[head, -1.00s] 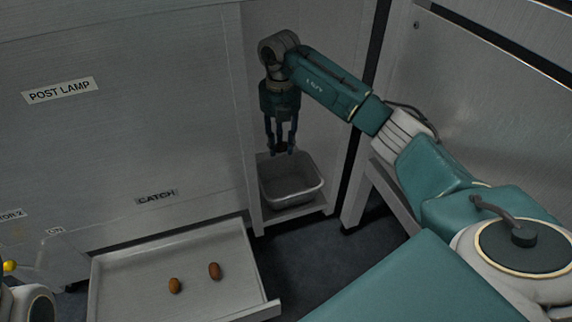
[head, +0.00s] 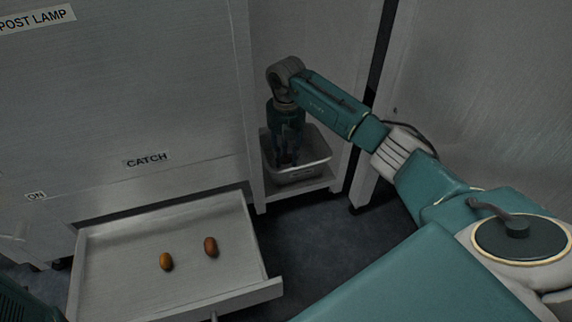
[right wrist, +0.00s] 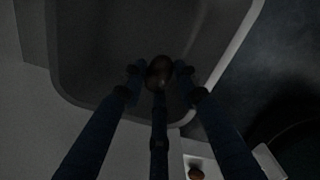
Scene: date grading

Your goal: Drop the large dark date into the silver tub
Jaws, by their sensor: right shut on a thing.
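The silver tub (head: 318,152) stands on a low shelf in the head view, with a small pale label on its front. My right gripper (head: 287,163) points down into the tub's left part, its fingertips below the rim line in the picture. In the right wrist view the gripper (right wrist: 160,78) is shut on a dark brown date (right wrist: 160,70), with the tub's grey wall (right wrist: 236,45) around it. In the head view the held date is too dark to make out between the fingers. My left gripper is out of view.
A metal catch tray (head: 120,225) stands at the lower left, holding two lighter brown dates, a left one (head: 166,262) and a right one (head: 211,247). Cabinet walls close in the shelf. Dark floor lies between tray and shelf.

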